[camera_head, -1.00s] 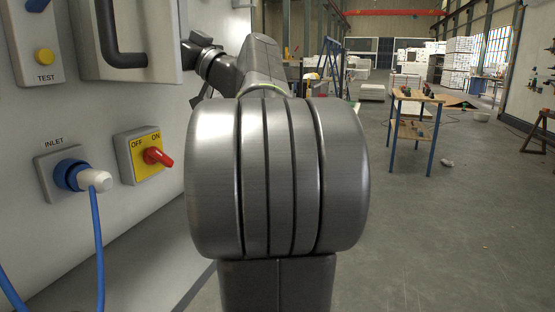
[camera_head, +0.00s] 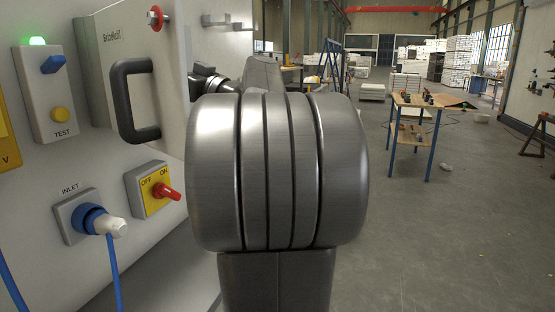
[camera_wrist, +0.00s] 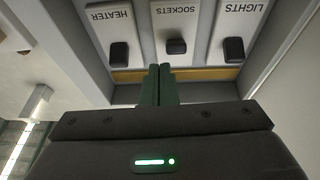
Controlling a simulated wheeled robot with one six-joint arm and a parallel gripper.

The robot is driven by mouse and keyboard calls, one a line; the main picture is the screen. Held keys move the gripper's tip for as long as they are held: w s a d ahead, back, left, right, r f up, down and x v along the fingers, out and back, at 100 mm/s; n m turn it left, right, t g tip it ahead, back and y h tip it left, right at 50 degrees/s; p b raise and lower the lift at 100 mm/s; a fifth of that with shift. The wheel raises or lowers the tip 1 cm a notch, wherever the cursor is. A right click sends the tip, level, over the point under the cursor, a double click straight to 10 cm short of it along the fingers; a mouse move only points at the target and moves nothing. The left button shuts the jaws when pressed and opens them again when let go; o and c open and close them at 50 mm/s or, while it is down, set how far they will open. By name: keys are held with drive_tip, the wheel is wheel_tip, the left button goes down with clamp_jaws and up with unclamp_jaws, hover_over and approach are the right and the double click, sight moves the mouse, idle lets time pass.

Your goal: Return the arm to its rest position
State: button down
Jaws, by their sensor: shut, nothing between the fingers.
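My gripper (camera_wrist: 160,70) shows in the wrist view with its two dark green fingers pressed together and nothing between them. Its fingertips point at a panel of switches and appear close to the black sockets switch (camera_wrist: 176,46); I cannot tell whether they touch anything. The heater switch (camera_wrist: 119,51) is to the left and the lights switch (camera_wrist: 233,49) to the right, their labels upside down. In the head view my large grey arm joint fills the middle. My forearm reaches away behind it, beside the cabinet, and the gripper's fingers are hidden there.
A pale cabinet (camera_head: 165,60) with a black handle (camera_head: 137,100) stands close on the left. Open floor and a workbench (camera_head: 414,100) lie to the right.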

drive_tip(key=shift+w+r+h+p, duration=0.1)
drive_tip(key=shift+r+h+p, duration=0.6)
drive_tip(key=shift+p, duration=2.25)
drive_tip(key=r+g+p, duration=0.1)
drive_tip(key=p, duration=0.5)
drive_tip(key=shift+r+h, duration=0.15)
drive_tip(key=shift+h, duration=0.25)
drive_tip(key=shift+s+r+h+p, duration=0.25)
drive_tip(key=shift+s+h+p, duration=0.05)
drive_tip(key=shift+p, duration=0.95)
drive_tip(key=s+d+r+g+h+p, duration=0.1)
drive_tip(key=s+d+p, duration=0.2)
drive_tip(key=d+p, duration=0.2)
drive_tip(key=shift+r+h+p, duration=0.3)
drive_tip(key=shift+r+p, duration=0.1)
drive_tip(key=shift+p, duration=0.6)
drive_tip(key=shift+a, duration=0.1)
